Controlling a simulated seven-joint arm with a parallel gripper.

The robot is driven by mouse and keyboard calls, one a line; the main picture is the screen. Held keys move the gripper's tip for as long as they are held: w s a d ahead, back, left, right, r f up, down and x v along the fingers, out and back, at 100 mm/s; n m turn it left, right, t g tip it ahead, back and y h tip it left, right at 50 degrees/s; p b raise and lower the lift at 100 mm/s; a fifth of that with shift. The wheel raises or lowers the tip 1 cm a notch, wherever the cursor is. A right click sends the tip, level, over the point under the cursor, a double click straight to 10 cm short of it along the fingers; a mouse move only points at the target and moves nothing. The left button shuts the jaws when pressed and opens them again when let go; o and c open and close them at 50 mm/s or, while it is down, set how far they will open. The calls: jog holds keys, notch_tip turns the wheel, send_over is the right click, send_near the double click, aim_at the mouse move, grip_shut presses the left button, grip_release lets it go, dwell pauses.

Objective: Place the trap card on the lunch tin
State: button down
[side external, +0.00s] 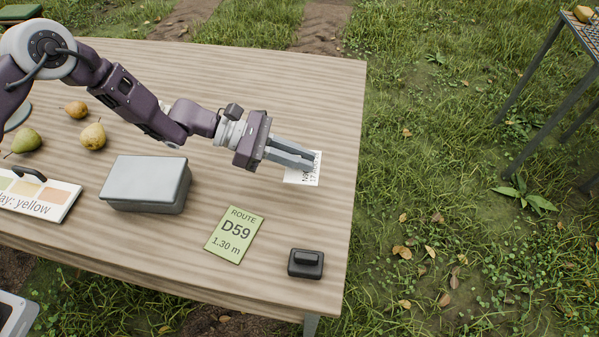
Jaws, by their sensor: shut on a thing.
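A small white card with dark print (312,178), which I take to be the trap card, is at the right part of the table, near its right edge. My gripper (308,163) is shut on this card, and its fingers cover part of the print. I cannot tell whether the card touches the table or is just above it. The lunch tin (146,179) is a grey box with a closed flat lid, left of my gripper and nearer the front of the table. Its lid is bare.
A green route card (234,235) and a black block (306,263) lie near the front. Several pears (93,136) and a colour chart (40,196) are at left. The wooden table (290,90) is clear behind my gripper. A metal-legged stand (540,80) is beyond its right edge.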

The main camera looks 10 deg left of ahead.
jog(key=shift+r, duration=0.9)
jog(key=w+a+r, duration=0.2)
jog(key=a, duration=0.6)
notch_tip(320, 180, up, 5)
send_over(140, 175)
jog(key=shift+m+g, duration=0.3)
jog(key=shift+g, duration=0.1)
notch_tip(140, 175, down, 10)
jog(key=shift+d, duration=0.1)
jog(key=c, duration=1.9)
grip_release()
jog(key=shift+f, duration=0.15)
jog(key=o, duration=0.5)
jog(key=shift+c, duration=0.2)
